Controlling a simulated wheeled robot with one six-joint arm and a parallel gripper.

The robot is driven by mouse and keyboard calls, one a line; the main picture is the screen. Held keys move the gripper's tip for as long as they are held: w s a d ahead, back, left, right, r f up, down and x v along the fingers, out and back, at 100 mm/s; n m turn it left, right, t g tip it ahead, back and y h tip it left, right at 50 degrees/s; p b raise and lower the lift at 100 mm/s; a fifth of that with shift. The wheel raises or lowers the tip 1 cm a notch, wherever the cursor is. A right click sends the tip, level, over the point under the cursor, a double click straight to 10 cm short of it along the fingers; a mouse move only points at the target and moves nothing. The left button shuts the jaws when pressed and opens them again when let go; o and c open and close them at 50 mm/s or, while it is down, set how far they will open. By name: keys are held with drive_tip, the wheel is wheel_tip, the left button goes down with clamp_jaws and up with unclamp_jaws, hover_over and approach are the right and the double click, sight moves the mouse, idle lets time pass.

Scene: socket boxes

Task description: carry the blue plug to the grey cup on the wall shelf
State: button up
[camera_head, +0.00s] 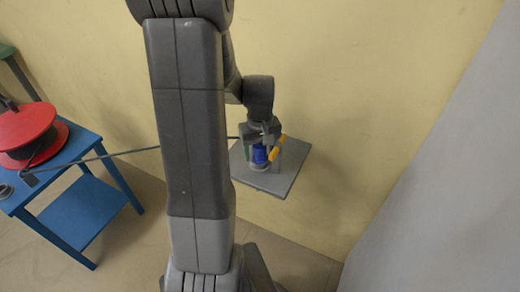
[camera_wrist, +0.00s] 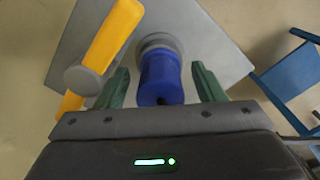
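The blue plug (camera_wrist: 160,80) stands between the two green fingers of my gripper (camera_wrist: 160,72) in the wrist view, with a visible gap on each side. Its far end meets the round grey cup (camera_wrist: 160,40), seated in or against it; how deep is hidden. In the head view the plug (camera_head: 259,154) is at the grey wall shelf (camera_head: 276,183), just below my gripper (camera_head: 259,143), with the cup (camera_head: 259,167) under it. My gripper is open around the plug.
A yellow lever (camera_wrist: 101,55) on a grey pivot stands close beside the left finger. A thin dark cable (camera_head: 130,152) runs from the red reel (camera_head: 27,130) on the blue table (camera_head: 75,150) toward my gripper. The yellow wall is behind the shelf, a grey wall at right.

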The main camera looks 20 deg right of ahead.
drive_tip(key=shift+r, duration=0.1)
wheel_tip(320, 180, up, 21)
drive_tip(key=p, duration=0.7)
drive_tip(key=shift+f, duration=0.2)
drive_tip(key=shift+c, duration=0.4)
idle(0.6)
